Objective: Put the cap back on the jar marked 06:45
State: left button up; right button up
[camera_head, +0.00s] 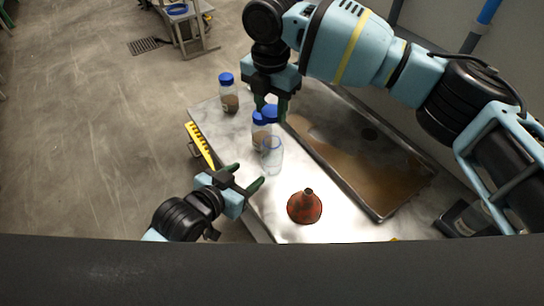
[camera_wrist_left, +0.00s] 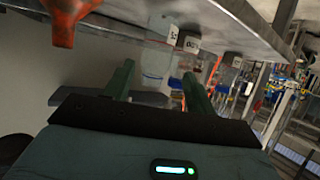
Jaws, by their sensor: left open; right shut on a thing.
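Two jars with brown contents and blue caps stand on the metal table, one at the far left (camera_head: 229,97) and one near the middle (camera_head: 259,133). A clear, empty-looking jar (camera_head: 272,158) stands in front of the middle one, with no blue cap visible on it. My right gripper (camera_head: 271,104) is shut on a blue cap (camera_head: 270,114), just behind and above these jars. My left gripper (camera_head: 246,177) is open and empty, left of the clear jar; its fingers also show in the left wrist view (camera_wrist_left: 158,88). I cannot read the time marks on the jars.
A red-brown funnel (camera_head: 304,207) stands on the table front right of the clear jar. A metal tray (camera_head: 340,178) with brown liquid fills the table's right side. A yellow marked strip (camera_head: 201,146) runs along the left edge.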

aim_at(266, 159)
pick_arm(q)
jog(key=shift+w+d+r, duration=0.2)
jog(key=shift+r, duration=0.05)
jog(key=shift+x, duration=6)
jog(key=shift+r, duration=0.15)
jog(key=c, duration=1)
jog(key=shift+c, duration=0.2)
pick_arm(e)
jog(key=shift+f, duration=2.5)
jog(key=shift+f, duration=0.15)
jog(key=shift+f, duration=0.75)
